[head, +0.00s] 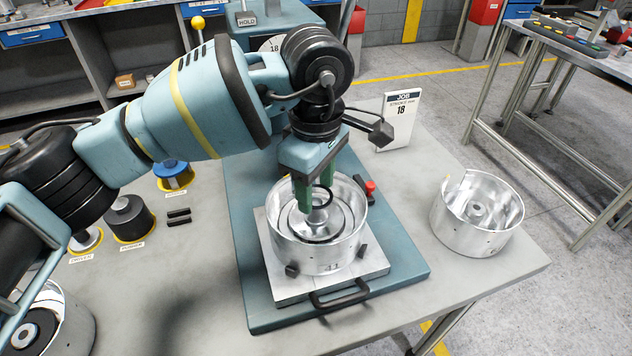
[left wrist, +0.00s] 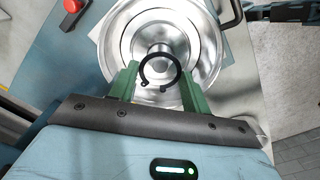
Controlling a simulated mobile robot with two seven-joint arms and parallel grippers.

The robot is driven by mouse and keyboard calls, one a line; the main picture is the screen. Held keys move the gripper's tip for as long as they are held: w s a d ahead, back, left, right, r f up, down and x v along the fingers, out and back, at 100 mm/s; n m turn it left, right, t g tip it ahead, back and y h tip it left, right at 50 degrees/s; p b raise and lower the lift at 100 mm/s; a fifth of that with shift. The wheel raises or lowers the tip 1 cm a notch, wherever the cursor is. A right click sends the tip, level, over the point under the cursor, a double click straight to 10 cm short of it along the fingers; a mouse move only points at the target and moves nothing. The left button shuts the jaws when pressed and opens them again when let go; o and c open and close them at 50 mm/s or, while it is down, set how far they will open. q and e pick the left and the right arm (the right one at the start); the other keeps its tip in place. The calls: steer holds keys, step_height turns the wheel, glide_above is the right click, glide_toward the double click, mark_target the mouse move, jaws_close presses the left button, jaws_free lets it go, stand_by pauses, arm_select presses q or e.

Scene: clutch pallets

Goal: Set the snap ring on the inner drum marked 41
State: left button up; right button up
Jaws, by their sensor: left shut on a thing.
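My left gripper (head: 316,200) is shut on a black open snap ring (left wrist: 160,54), which sits between its two green fingers in the left wrist view. Gripper and ring are over the silver drum (head: 305,258) on the fixture. Inside this drum are concentric metal rings and a central hub, which also show in the left wrist view (left wrist: 127,22). The ring appears above the hub; I cannot tell whether it touches. A small mark on the drum's front wall is too small to read surely. My right gripper is not in view.
A second open drum (head: 475,235) stands on the table at right, and another (head: 70,310) at lower left. The fixture plate (head: 285,285) has a black front handle (head: 338,297). A job card (head: 399,125) reading 18 stands behind. A red button (head: 370,187) is beside the drum.

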arm_select(q)
steer(key=o, duration=0.8)
steer(key=shift+o, duration=1)
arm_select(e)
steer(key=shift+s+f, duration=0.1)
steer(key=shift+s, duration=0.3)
